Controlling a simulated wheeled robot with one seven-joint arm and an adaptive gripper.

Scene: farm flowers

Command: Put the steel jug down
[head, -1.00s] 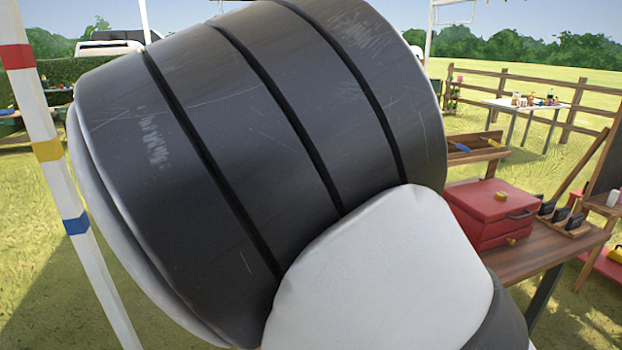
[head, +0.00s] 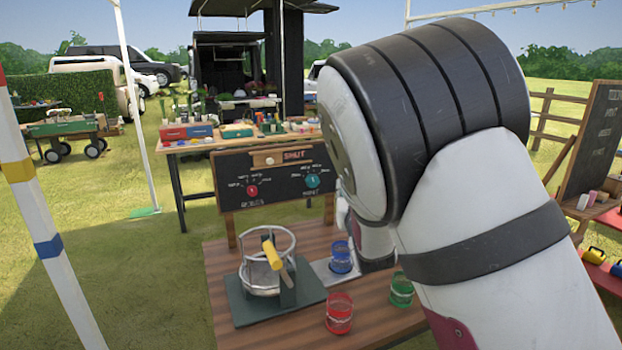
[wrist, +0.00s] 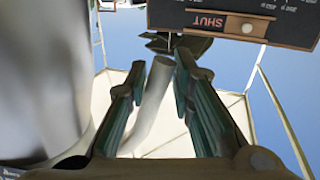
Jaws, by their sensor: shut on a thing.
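The steel jug (wrist: 45,70) fills the left side of the wrist view as a large, smooth grey surface, seen very close. Its pale handle (wrist: 150,112) runs between the two fingers of my gripper (wrist: 155,75), which is shut on it. The wrist picture is upside down, with sky behind the jug. In the head view the jug and gripper are hidden behind my own arm. The jug's base and what lies beneath it cannot be seen.
Blue (head: 341,258), red (head: 339,312) and green (head: 401,289) tumblers stand near my arm. A chalkboard sign (head: 268,178) rises behind. The table's front left is bare.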

